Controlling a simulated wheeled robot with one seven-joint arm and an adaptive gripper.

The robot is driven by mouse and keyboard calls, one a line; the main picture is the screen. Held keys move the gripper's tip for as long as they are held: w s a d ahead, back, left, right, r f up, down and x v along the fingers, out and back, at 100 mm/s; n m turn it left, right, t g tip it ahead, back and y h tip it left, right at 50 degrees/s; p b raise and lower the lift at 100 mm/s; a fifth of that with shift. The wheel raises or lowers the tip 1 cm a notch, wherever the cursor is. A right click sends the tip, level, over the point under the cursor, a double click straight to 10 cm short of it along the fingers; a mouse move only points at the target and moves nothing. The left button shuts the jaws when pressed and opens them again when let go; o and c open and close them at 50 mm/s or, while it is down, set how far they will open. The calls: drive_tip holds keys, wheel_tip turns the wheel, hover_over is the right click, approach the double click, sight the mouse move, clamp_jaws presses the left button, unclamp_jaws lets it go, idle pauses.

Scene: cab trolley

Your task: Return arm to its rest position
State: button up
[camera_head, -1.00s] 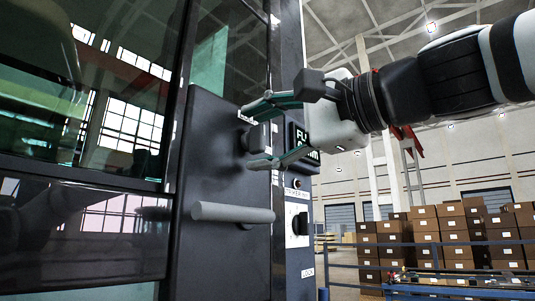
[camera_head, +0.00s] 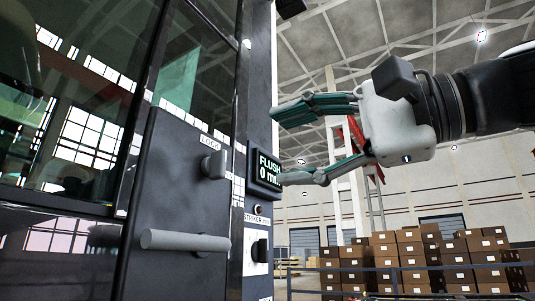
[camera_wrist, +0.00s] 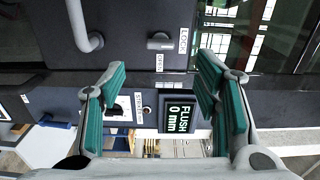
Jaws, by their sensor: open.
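My gripper (camera_head: 300,143) is open and empty, with two teal-padded fingers pointing left toward the cab door. It is to the right of the lock knob (camera_head: 214,164) and apart from it. In the wrist view, my gripper's fingers (camera_wrist: 165,105) spread on both sides of a small display (camera_wrist: 178,114) reading "FLUSH 0 mm". The same display shows in the head view (camera_head: 265,171), partly beside the lower fingertip. The lock knob also shows in the wrist view (camera_wrist: 160,41). My arm extends from the right edge of the head view.
The dark cab door (camera_head: 180,200) has a grey bar handle (camera_head: 186,241) and a glazed window. A striker panel with a black knob (camera_head: 258,250) is on the frame. Stacked cardboard boxes (camera_head: 410,262) stand behind a blue rail. Open space lies right of the cab.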

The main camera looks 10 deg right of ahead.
drive_tip(key=shift+s+d, duration=0.2)
drive_tip(key=shift+d, duration=0.1)
idle(0.4)
wheel_tip(320, 180, down, 29)
drive_tip(key=s+d+n+g+h, duration=0.1)
drive_tip(key=s+n+g+h, duration=0.3)
drive_tip(key=h, duration=0.3)
drive_tip(key=s+d+f+n+g+h, duration=0.2)
drive_tip(key=s+d+f+g+h, duration=0.25)
drive_tip(key=f, duration=0.55)
drive_tip(key=s+d+f+n+g+h, duration=0.1)
drive_tip(key=s+d+f+g+h, duration=0.15)
drive_tip(key=s+d+f, duration=0.55)
wheel_tip(320, 180, up, 24)
drive_tip(key=w+a+t+p, duration=0.1)
drive_tip(key=t+p, duration=0.3)
drive_tip(key=p, duration=1.9)
drive_tip(key=shift+w+a+f, duration=0.25)
drive_tip(key=shift+w+a, duration=0.1)
drive_tip(key=shift+a, duration=0.15)
